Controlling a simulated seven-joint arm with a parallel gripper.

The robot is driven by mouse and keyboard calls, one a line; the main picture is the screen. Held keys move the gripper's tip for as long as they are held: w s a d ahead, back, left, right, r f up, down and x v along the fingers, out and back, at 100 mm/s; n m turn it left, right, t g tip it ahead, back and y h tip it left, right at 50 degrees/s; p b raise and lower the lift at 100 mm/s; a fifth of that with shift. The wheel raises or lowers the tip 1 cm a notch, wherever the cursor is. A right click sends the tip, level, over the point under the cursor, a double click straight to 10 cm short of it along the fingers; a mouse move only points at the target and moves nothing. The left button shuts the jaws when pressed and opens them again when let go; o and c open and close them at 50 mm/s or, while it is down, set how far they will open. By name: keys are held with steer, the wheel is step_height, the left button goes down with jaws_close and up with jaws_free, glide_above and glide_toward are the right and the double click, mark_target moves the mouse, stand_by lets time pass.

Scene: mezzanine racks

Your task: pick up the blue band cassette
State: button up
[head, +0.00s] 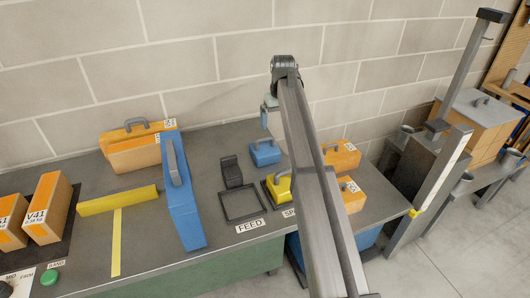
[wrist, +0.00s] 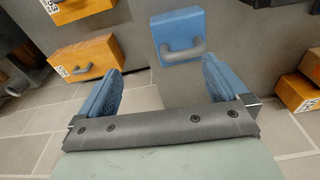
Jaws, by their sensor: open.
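A small blue cassette (head: 265,152) with a grey handle sits on the grey bench, near the back wall. In the wrist view the blue cassette (wrist: 178,28) lies ahead of my gripper (wrist: 160,88), in line with the gap between its two blue fingers. My gripper (head: 266,118) is open and empty, above and apart from the cassette in the head view. The cassette's handle (wrist: 183,52) faces the gripper in the wrist view. My arm hides part of the bench to the right.
A large blue case (head: 181,205) stands to the left, with an orange case (head: 135,150) behind it. A black block (head: 231,172) and a yellow item (head: 278,190) are in front. Orange boxes (head: 343,155) stand close on the right. The block wall (head: 190,60) is behind.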

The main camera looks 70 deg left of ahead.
mark_target(265, 138)
steer(key=s+a+r, duration=0.2)
steer(key=s+r, duration=0.1)
steer(key=s, duration=0.1)
steer(key=shift+n, duration=0.3)
steer(key=f, duration=0.4)
steer(key=a+f, duration=0.1)
steer(key=f, duration=0.8)
steer(key=shift+w+a+f, duration=0.1)
steer(key=shift+w+a, duration=0.05)
steer(key=shift+a, duration=0.05)
steer(key=shift+c, duration=0.4)
steer(key=c, duration=1.5)
steer(key=shift+c, duration=0.6)
